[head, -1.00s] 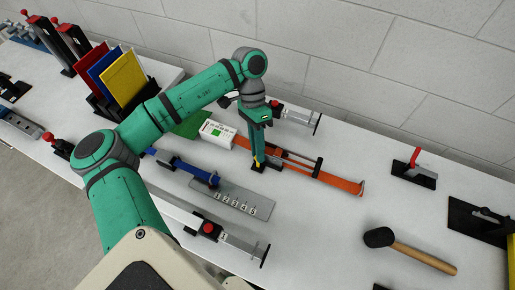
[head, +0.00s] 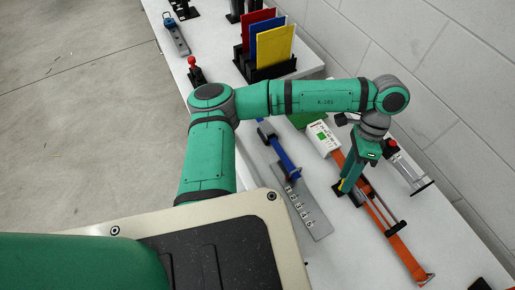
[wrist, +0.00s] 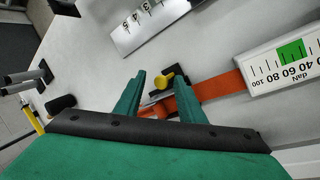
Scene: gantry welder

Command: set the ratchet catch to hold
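The ratchet catch looks like a small yellow lever (wrist: 165,79) on a black bracket beside the orange strap (wrist: 222,86). In the wrist view it lies just beyond and between my fingertips, with no clear contact. My gripper (wrist: 160,85) is open, its two green fingers apart. In the head view my gripper (head: 346,186) points down at the orange strap assembly (head: 398,246), near the end by the white gauge box (head: 322,138). I cannot tell which position the catch is in.
A grey plate numbered 1 to 5 (head: 306,214) and a blue bar (head: 284,156) lie left of the strap. A red-knobbed clamp (head: 408,172) stands to the right, near the wall. A rack of coloured folders (head: 266,54) stands behind. Bare bench lies between plate and strap.

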